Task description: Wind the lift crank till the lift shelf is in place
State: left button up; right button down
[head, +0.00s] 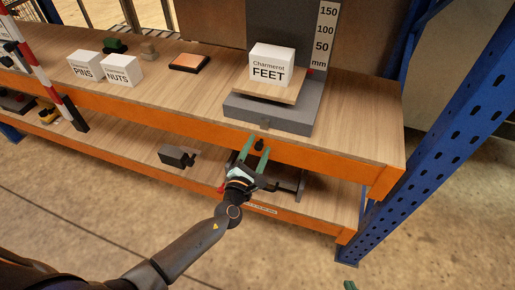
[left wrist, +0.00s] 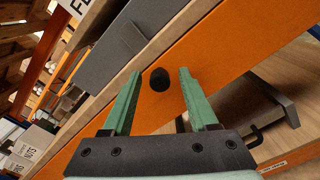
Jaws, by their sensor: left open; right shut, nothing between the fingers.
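The lift shelf (head: 284,97) is a thin wooden plate carrying a white FEET box (head: 271,66), low above the grey lift base (head: 255,114). A red pointer (head: 309,72) shows by the scale (head: 325,36), below the 50 mark. The crank's black knob (head: 259,145) is in front of the orange beam; the rest of the crank is hard to make out. My left gripper (head: 256,148) is open with its green fingers either side of the knob (left wrist: 160,79), with gaps in the left wrist view. Only a green tip of my right gripper (head: 349,285) shows at the bottom edge.
PINS (head: 85,66) and NUTS (head: 121,70) boxes and an orange-topped pad (head: 189,62) stand on the upper board. A dark grey block (head: 177,156) lies on the lower board. A blue rack post (head: 440,130) stands at the right. The upper board's right end is clear.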

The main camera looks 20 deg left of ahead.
pick_arm(q)
grip_shut()
dwell(0.4)
dwell(1.0)
